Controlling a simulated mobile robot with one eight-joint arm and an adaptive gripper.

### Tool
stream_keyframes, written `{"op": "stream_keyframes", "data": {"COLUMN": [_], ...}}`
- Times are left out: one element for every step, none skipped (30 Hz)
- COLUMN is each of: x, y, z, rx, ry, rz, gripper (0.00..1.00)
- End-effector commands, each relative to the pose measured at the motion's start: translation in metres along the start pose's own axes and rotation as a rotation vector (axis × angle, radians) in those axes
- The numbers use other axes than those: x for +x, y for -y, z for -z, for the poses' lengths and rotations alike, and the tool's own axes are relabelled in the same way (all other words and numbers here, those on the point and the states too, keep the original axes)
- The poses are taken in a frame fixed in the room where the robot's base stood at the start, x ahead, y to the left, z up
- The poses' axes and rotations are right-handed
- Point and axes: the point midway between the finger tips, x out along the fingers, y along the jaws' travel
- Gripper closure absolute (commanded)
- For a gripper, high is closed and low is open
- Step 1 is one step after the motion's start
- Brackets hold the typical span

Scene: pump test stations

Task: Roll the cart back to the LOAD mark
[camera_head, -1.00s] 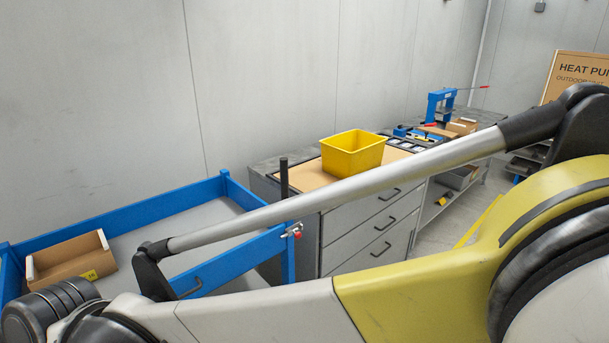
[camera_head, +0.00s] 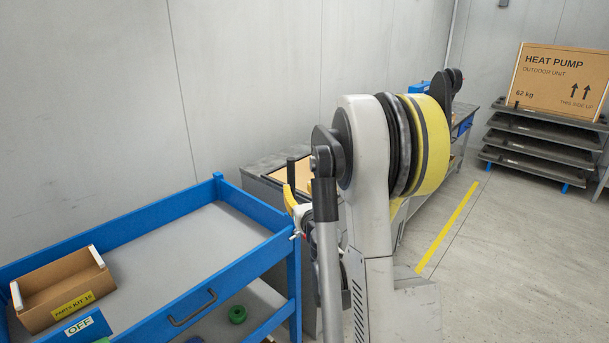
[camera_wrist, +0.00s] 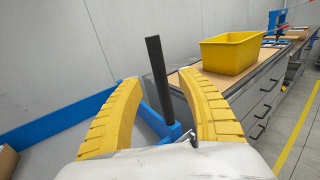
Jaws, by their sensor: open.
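The blue cart (camera_head: 255,205) with a grey deck stands at the left in the head view, and its rim also shows in the wrist view (camera_wrist: 70,122). A black upright post (camera_head: 291,172) rises at the cart's right end. In the wrist view the post (camera_wrist: 157,68) stands between my gripper's two yellow fingers, with space on both sides. My gripper (camera_wrist: 160,80) is open; whether it touches the post I cannot tell. In the head view my arm mostly hides the gripper. I see no LOAD mark.
A drawer bench with a yellow bin (camera_wrist: 232,53) runs beside the wall.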

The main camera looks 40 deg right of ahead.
Motion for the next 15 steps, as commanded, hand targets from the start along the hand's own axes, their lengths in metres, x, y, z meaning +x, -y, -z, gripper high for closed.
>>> {"op": "stream_keyframes", "data": {"x": [0.009,0.014,0.022,0.028,0.034,0.043,0.049,0.055,0.062,0.068,0.072,0.078,0.082,0.086,0.090], "y": [-0.001,-0.001,-0.001,-0.001,-0.001,-0.001,-0.001,-0.001,-0.001,-0.001,-0.001,-0.001,-0.001,-0.001,-0.002], "z": [0.001,0.001,0.002,0.002,0.002,0.002,0.002,0.002,0.002,0.002,0.001,0.002,0.001,0.001,0.001], "rx": [-0.001,-0.002,-0.003,-0.003,-0.003,-0.004,-0.004,-0.005,-0.005,-0.005,-0.005,-0.005,-0.006,-0.006,-0.006], "ry": [0.000,0.000,0.000,0.000,0.000,0.000,0.000,0.000,0.000,0.000,0.000,0.000,0.000,0.000,0.000], "rz": [-0.002,-0.002,-0.002,-0.003,-0.003,-0.003,-0.003,-0.002,-0.002,-0.002,-0.002,-0.002,-0.002,-0.002,-0.003], "gripper": [0.54,0.54,0.54,0.54,0.54,0.54,0.54,0.54,0.54,0.54,0.54,0.54,0.54,0.54,0.54]}}
